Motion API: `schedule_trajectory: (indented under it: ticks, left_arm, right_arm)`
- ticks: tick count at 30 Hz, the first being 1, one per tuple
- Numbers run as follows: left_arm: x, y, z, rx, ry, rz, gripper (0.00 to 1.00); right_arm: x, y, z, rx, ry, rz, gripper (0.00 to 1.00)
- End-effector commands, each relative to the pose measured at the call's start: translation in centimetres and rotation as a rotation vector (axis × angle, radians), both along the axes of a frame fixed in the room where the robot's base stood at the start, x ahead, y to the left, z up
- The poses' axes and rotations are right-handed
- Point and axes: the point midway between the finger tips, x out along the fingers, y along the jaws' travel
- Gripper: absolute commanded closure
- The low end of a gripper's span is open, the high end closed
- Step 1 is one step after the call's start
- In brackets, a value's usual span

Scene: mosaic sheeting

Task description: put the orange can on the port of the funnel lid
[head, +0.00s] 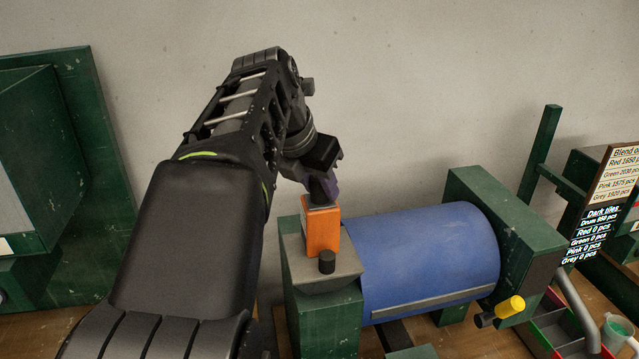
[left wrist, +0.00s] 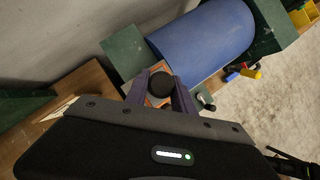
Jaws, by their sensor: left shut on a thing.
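The orange can (head: 322,236) is a boxy orange body with a dark top, upright at the grey funnel lid (head: 301,266) on the left end of the drum machine. My left gripper (head: 321,190) is above it, shut on its top. In the left wrist view, the purple fingers of my left gripper (left wrist: 161,87) flank the can's round black top, with orange (left wrist: 155,101) showing around it. The port is hidden behind or under the can, and I cannot tell whether the can touches the lid. My right gripper is not in view.
A black knob (head: 327,262) stands on the lid's front. The blue drum (head: 430,258) lies right of the lid between green end blocks (head: 510,240). A yellow handle (head: 510,307) sticks out at the right. A sign (head: 606,205) and trays (head: 562,332) are farther right. A green cabinet (head: 80,170) stands left.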

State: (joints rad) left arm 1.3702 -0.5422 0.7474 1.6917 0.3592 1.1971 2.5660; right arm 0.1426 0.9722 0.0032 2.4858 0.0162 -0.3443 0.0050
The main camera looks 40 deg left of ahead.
Motion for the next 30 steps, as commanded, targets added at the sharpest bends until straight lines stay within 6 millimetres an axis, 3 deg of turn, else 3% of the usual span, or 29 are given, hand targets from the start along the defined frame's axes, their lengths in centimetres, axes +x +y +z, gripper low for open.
schedule_trajectory:
  ticks: [8, 9, 16, 25, 30]
  left_arm:
    - [0.0, 0.0, -0.1, 0.002, -0.002, 0.0, 1.0]
    - [0.0, 0.0, -0.2, 0.0, 0.0, 0.0, 0.68]
    - [0.0, 0.0, -0.1, 0.0, 0.0, 0.0, 0.49]
    - [0.0, 0.0, 0.0, 0.0, 0.0, 0.0, 0.48]
    - [-0.4, 0.7, 1.1, -0.001, 0.0, 0.0, 0.48]
  right_arm:
    - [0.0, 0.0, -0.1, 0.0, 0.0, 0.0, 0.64]
    - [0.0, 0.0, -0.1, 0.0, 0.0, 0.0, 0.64]
    - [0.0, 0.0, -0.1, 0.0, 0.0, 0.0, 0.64]
    - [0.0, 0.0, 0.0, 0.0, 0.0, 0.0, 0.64]
    - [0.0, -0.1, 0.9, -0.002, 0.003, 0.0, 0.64]
